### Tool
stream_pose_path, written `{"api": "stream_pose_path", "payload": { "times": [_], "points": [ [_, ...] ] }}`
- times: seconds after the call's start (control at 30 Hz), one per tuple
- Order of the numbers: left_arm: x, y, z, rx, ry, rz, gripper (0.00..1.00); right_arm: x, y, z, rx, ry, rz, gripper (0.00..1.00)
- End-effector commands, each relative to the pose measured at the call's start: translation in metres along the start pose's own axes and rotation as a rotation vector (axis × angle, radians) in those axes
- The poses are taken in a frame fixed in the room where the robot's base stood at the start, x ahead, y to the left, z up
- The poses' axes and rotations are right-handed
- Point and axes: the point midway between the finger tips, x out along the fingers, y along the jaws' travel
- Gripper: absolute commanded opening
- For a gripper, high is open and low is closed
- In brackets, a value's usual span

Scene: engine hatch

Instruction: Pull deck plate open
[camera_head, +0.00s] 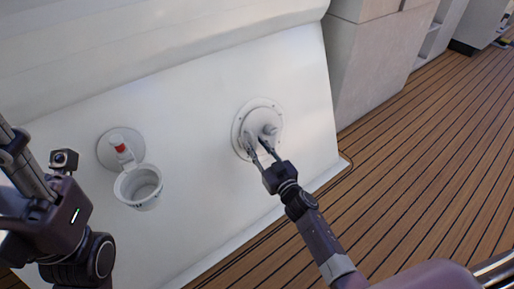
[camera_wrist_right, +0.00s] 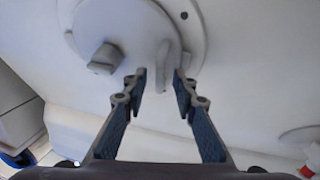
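The deck plate (camera_head: 262,122) is a round white disc in a flanged ring on the sloping white panel. Two raised lugs stand on its face. In the right wrist view the deck plate (camera_wrist_right: 125,25) fills the top, with a blunt lug (camera_wrist_right: 105,62) at left and a thin upright lug (camera_wrist_right: 163,62) near the middle. My right gripper (camera_head: 257,146) is at the plate's lower edge. In the wrist view its fingers (camera_wrist_right: 161,85) are apart, one on either side of the thin lug's lower end; contact cannot be told. My left arm is at the left edge, its fingers not clearly visible.
A white cup-like holder (camera_head: 138,185) with an open lid and red spot (camera_head: 119,148) is on the panel, left of the plate. A pale cabinet (camera_head: 368,65) stands right of the panel. Plank decking (camera_head: 430,150) at right is open floor.

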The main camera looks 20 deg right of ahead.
Motion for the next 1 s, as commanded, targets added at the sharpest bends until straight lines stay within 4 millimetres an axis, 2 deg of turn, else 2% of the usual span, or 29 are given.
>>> {"api": "stream_pose_path", "payload": {
  "times": [0.17, 0.43, 1.0],
  "points": [
    [0.0004, 0.0, 0.0, 0.0, 0.0, 0.0, 0.4, -0.0001, 0.0, 0.0002, -0.001, -0.001, 0.0, 0.26],
    [0.0003, 0.0002, 0.0001, 0.0, 0.0, 0.0, 0.4, -0.0003, 0.0001, 0.0003, -0.001, -0.001, 0.0, 0.0],
    [0.006, -0.0005, -0.0021, -0.001, 0.007, -0.001, 0.4, -0.0042, 0.0032, -0.0025, 0.004, -0.003, -0.019, 0.0]
  ]
}}
